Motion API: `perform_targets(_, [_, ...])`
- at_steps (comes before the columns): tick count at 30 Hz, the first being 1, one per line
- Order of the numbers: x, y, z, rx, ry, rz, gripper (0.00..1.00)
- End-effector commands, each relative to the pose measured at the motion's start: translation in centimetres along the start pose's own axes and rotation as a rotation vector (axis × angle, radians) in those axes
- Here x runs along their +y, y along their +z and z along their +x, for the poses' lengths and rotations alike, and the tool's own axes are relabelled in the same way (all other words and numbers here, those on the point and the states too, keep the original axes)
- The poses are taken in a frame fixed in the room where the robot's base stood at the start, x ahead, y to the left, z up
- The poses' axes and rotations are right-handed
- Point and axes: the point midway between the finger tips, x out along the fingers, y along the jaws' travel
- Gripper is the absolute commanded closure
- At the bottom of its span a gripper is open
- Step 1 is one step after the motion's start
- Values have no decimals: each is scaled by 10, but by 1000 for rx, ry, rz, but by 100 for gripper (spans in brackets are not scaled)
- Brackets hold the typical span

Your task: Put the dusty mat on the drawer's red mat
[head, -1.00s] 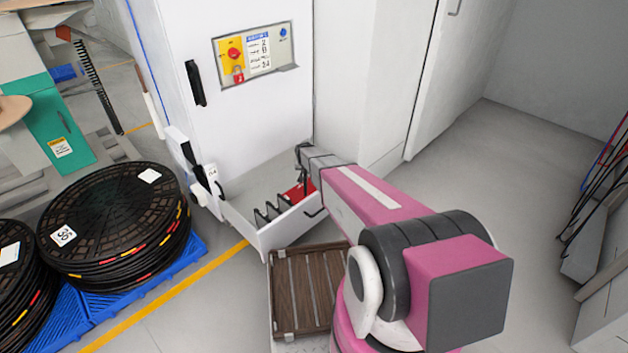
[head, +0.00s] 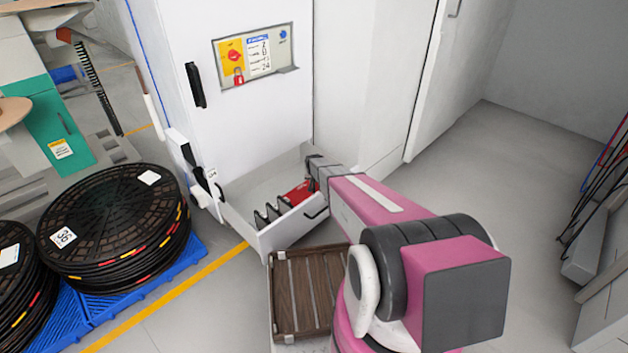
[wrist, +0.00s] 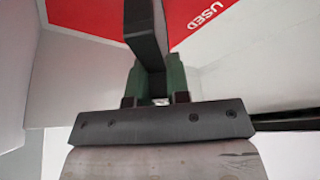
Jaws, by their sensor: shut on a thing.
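The drawer (head: 292,228) is pulled out low on the white cabinet. Its red mat (head: 299,192) lies in the part near my gripper and shows in the wrist view (wrist: 90,12) with the word USED beside it. My gripper (head: 313,183) is over the drawer's right side, partly hidden by my arm. In the wrist view its green fingers (wrist: 153,78) are shut on a dark grey slab (wrist: 148,38), seen nearly edge-on, which I take as the dusty mat. The slab is in front of the red mat; I cannot tell whether they touch.
Black upright dividers (head: 270,213) stand in the drawer, left of the red mat. A brown slatted crate (head: 303,290) is just in front of the drawer. Cable reels (head: 110,215) on blue pallets are at left.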

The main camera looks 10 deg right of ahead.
Motion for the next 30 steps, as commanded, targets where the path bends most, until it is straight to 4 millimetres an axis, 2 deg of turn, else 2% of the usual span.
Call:
perform_targets(5, [0, 1, 4, 0, 0, 0, 100])
perform_targets(6, [0, 2, 4, -1, 0, 0, 77])
perform_targets(8, [0, 2, 3, -1, 0, 0, 58])
perform_targets(20, [0, 0, 0, 0, 0, 0, 58])
perform_targets(26, [0, 1, -20, 1, 0, 0, 58])
perform_targets(30, [0, 2, -45, 0, 0, 0, 58])
